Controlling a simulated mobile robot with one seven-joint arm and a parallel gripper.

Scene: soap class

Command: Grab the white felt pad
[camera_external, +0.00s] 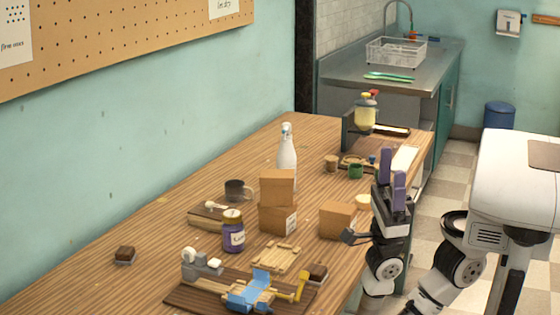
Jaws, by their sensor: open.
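A flat white rectangular piece (404,159), which looks like the white felt pad, lies near the right edge of the wooden table, toward the far end. Its lower part is close to my gripper in the picture, and I cannot tell its thickness. My gripper (392,165) has two purple fingers pointing up, standing apart with nothing between them. It is at the table's right edge, in front of the white piece from this camera. A small cream piece (363,201) lies to the left of my gripper, partly hidden by it.
Cardboard boxes (338,220), a white bottle (287,152), a purple-labelled jar (233,232) and a grey mug (237,191) stand on the table. A yellow bottle (365,112), a green cup (355,171) and a wooden board are near the far end. The table's left side is mostly clear.

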